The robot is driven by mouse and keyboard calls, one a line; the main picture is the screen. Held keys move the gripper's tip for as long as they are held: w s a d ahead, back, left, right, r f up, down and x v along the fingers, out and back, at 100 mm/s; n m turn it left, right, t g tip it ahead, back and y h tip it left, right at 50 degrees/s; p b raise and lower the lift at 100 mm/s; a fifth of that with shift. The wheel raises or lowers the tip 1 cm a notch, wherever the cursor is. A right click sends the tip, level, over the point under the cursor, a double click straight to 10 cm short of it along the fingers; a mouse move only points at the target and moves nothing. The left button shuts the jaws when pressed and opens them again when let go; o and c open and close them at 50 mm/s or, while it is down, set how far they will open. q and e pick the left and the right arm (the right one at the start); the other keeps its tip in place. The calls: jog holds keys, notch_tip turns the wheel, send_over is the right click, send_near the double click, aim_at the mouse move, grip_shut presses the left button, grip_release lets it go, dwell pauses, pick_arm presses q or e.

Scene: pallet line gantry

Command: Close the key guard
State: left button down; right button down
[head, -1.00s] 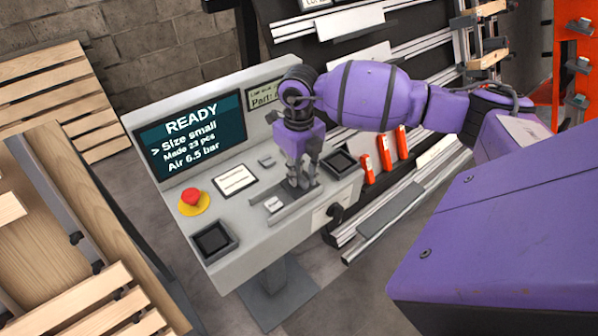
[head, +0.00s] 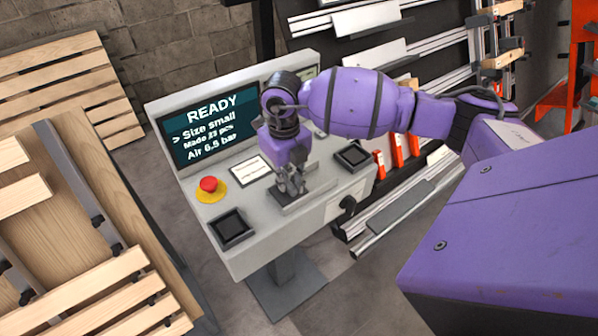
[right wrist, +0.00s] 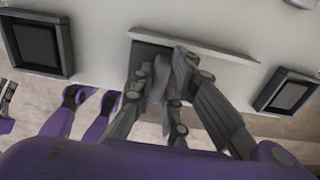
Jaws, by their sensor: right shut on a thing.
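The grey console (head: 262,240) stands ahead with a pale sloping top. The key guard's grey track (head: 316,192) lies near the console's front edge, right of centre. My right gripper (head: 288,188) points down over the left part of this track and is shut on the key guard. The guard is mostly hidden by the fingers. In the right wrist view the fingers (right wrist: 162,85) meet on a small grey piece, beside a dark plate (right wrist: 148,56) and a pale rail (right wrist: 194,50). The key is hidden.
A red emergency button (head: 208,185) on a yellow base and a black tray (head: 232,228) lie left of the gripper. Another black tray (head: 352,156) lies to the right. The screen (head: 213,124) reads READY. Wooden pallets (head: 75,215) stand at the left.

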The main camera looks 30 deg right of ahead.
jog(key=shift+a, duration=0.15)
jog(key=c, duration=1.7)
grip_release()
jog(key=shift+a, duration=0.15)
jog(key=shift+r, duration=0.2)
pick_arm(q)
jog(key=shift+d, duration=0.4)
pick_arm(e)
notch_tip(320, 180, up, 12)
jog(key=shift+f, duration=0.2)
